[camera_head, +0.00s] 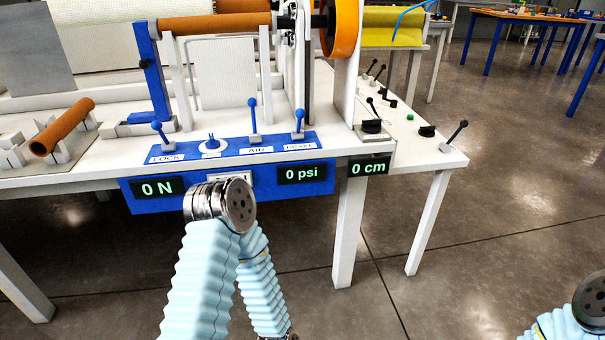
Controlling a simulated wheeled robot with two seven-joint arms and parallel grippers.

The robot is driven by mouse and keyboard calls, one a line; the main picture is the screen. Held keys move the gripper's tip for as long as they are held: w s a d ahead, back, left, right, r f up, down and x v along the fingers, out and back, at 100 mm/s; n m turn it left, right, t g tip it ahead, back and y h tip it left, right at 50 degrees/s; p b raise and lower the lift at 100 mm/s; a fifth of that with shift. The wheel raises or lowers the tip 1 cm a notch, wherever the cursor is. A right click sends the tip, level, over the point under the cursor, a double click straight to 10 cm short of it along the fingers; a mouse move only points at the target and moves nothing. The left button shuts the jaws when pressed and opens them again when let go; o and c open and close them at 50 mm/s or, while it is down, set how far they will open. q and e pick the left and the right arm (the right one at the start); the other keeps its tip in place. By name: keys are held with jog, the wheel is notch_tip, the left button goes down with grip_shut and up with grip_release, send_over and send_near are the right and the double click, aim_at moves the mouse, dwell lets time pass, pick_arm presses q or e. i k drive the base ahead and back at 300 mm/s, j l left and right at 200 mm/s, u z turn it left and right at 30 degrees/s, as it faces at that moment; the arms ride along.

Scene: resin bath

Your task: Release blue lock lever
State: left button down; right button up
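The blue lock lever (160,134) stands at the left end of the blue control panel (226,146), above the LOCK label (166,159). Its ball tip leans slightly to the left, and nothing touches it. Neither of my grippers is in view. A bent arm of mine, in a pale blue sleeve, rises from the bottom middle, and its metal joint covers part of the panel front. Part of my other arm shows at the bottom right corner.
A blue knob (211,143) and two more blue levers, a tall one (253,118) and a shorter one (299,122), stand right of the lock lever. A brown roll (62,127) lies at left on the white table (105,150). Black levers (457,131) stand at right.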

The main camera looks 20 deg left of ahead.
aim_at(156, 125)
jog(key=j+u, duration=0.2)
jog(key=u, duration=1.35)
jog(key=i+l+u, duration=0.1)
